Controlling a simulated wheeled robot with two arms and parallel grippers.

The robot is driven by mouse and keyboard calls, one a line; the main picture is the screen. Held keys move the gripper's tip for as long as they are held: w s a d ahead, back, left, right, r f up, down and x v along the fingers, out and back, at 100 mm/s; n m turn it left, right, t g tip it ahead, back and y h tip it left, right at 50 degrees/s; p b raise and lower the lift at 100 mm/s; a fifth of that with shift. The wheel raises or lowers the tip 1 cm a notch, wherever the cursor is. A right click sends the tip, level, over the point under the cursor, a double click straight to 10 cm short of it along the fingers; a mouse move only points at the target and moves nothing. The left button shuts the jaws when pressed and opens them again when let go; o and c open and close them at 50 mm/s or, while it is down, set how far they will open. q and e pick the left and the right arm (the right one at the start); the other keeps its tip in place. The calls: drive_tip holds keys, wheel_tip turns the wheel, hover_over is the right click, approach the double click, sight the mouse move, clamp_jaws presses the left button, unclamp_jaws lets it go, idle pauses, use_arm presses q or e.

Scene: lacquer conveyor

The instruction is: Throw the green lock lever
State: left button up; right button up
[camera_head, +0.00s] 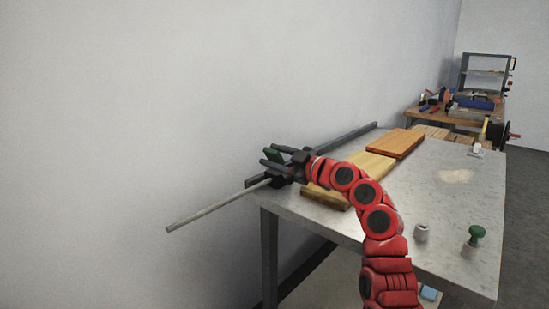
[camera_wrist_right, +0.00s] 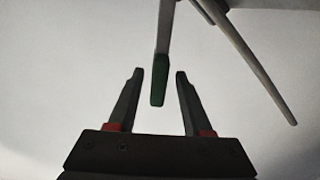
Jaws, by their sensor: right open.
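The green lock lever (camera_head: 273,155) is at the near left end of the metal table, by the wall. In the right wrist view its green grip (camera_wrist_right: 158,85) is at the end of a light grey arm. My right gripper (camera_head: 266,155) is at the lever, with its red arm reaching over the table. Its two fingers (camera_wrist_right: 159,75) are open, one on each side of the green grip, with a visible gap on both sides. My left gripper is not in view.
A long grey rod (camera_head: 215,208) sticks out past the table's left end. Wooden boards (camera_head: 396,143) lie on the metal table (camera_head: 425,180). A green knob (camera_head: 476,231) and a grey cylinder (camera_head: 421,232) stand at the front right. The wall is close on the left.

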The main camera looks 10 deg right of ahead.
sight(274, 150)
wheel_tip(274, 150, up, 3)
drive_tip(key=shift+r+p, duration=0.2)
drive_tip(key=shift+p, duration=0.35)
drive_tip(key=shift+s+a+r, duration=0.1)
drive_tip(key=shift+s+r, duration=0.05)
drive_tip(key=shift+s, duration=0.15)
drive_tip(key=s+a+r+p, duration=0.1)
drive_tip(key=s+a+p, duration=0.1)
drive_tip(key=s, duration=1.3)
drive_tip(key=shift+s, duration=0.15)
drive_tip(key=shift+r, duration=0.1)
drive_tip(key=shift+c, duration=0.2)
